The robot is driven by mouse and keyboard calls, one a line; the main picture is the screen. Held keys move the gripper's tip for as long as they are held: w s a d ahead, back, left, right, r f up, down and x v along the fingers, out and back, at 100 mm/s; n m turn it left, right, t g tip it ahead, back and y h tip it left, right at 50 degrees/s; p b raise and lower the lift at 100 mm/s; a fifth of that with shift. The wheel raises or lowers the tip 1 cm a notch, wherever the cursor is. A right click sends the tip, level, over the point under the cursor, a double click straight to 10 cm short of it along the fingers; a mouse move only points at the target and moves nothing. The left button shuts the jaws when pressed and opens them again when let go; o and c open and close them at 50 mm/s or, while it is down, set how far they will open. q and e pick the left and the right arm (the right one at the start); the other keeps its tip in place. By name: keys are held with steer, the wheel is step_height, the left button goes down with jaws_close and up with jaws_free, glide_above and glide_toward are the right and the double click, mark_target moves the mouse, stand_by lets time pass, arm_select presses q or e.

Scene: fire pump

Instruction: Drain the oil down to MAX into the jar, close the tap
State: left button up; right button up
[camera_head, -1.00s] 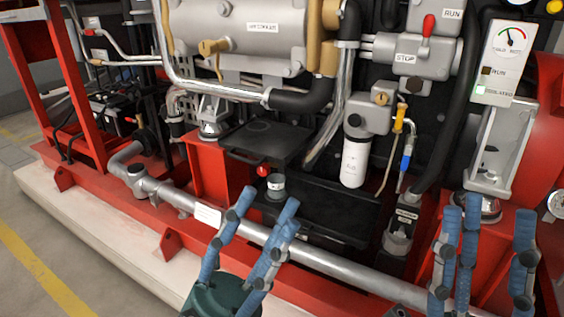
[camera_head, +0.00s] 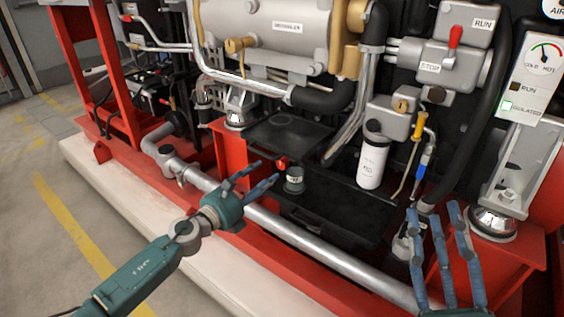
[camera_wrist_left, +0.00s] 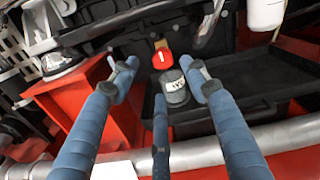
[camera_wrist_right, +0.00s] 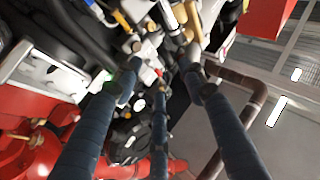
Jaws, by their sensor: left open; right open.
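The jar (camera_head: 294,181) is a small clear cup with a white label and dark contents. It stands on the black tray (camera_head: 325,215) under the engine, and also shows in the left wrist view (camera_wrist_left: 175,88). The red tap (camera_head: 282,163) is just above and left of the jar; its red handle shows in the left wrist view (camera_wrist_left: 163,60). My left gripper (camera_head: 262,174) is open and empty, its fingers pointing at the tap and jar, apart from both. My right gripper (camera_head: 437,215) is open and empty at the lower right. The oil level cannot be read.
A silver pipe (camera_head: 320,255) runs along the red frame in front of the tray. A mount (camera_head: 493,222) stands near my right gripper. Open floor lies at left.

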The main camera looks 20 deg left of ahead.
mark_target(280, 164)
arm_select(q)
steer(key=x, duration=0.5)
steer(key=shift+w+d+b, duration=0.1)
steer(key=shift+w+b, duration=0.05)
steer(key=shift+b, duration=0.25)
steer(key=x, duration=0.3)
steer(key=shift+w+f+b, duration=0.1)
steer(key=shift+b, duration=0.2)
steer(key=shift+w+d, duration=0.25)
steer(key=shift+w, duration=0.15)
arm_select(e)
steer(key=s+r+t+y, duration=0.1)
steer(key=s+r+t, duration=0.3)
steer(key=s+r, duration=0.1)
steer(key=shift+d+r, duration=0.25)
steer(key=shift+r, duration=0.6)
arm_select(q)
steer(key=c, duration=1.2)
